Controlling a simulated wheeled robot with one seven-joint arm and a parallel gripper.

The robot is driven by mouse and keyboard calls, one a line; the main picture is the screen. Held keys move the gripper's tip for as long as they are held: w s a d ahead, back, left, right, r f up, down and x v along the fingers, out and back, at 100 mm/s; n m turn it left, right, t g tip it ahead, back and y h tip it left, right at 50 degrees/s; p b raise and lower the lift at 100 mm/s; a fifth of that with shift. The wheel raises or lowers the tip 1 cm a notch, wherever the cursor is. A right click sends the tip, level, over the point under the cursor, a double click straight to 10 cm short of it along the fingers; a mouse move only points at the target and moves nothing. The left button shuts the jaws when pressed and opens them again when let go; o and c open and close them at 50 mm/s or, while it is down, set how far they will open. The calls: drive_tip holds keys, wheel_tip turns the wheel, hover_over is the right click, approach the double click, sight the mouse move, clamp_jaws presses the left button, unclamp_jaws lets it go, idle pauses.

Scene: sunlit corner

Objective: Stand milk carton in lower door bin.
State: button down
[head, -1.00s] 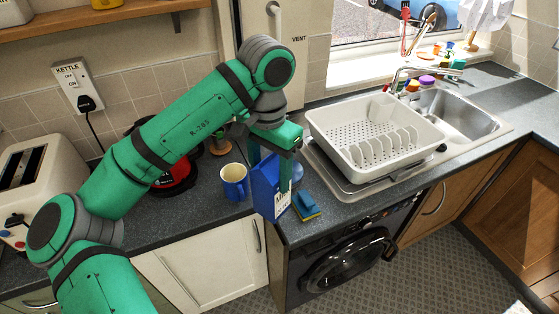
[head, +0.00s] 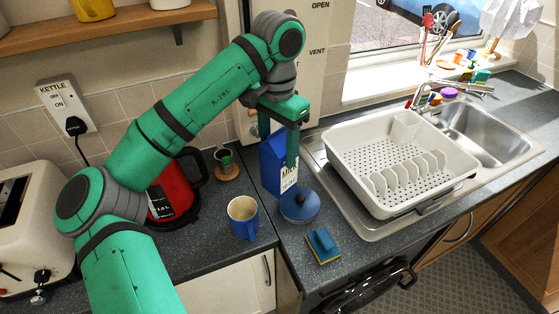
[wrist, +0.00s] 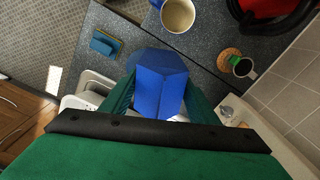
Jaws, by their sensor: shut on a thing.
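The milk carton (head: 272,172) is blue with a white label on one side and looks upright. My gripper (head: 279,150) is shut on it from above, one finger on each side. In the wrist view the carton (wrist: 162,82) sits between the two green fingers and hides part of the worktop below. In the head view it is above the worktop, behind a round blue lid-like thing (head: 300,207). I cannot tell whether its base touches anything. No door bin shows in either view.
A blue mug (head: 243,218), a sponge (head: 323,246) and a red kettle (head: 172,192) stand around the carton. A small cup on a cork coaster (head: 228,172) is behind. A white dish rack (head: 395,165) and the sink (head: 490,130) are right. A toaster (head: 30,235) is left.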

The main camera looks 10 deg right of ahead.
drive_tip(key=w+d+f, duration=0.1)
drive_tip(key=w+f, duration=0.7)
drive_tip(key=f, duration=0.2)
drive_tip(key=shift+d+f, duration=0.2)
drive_tip(key=shift+d, duration=0.05)
drive_tip(key=shift+f, duration=0.1)
drive_tip(key=c, duration=1)
unclamp_jaws()
drive_tip(key=shift+f, duration=0.1)
drive_tip(key=shift+c, duration=0.2)
drive_tip(key=o, duration=0.3)
drive_tip(key=shift+o, duration=0.2)
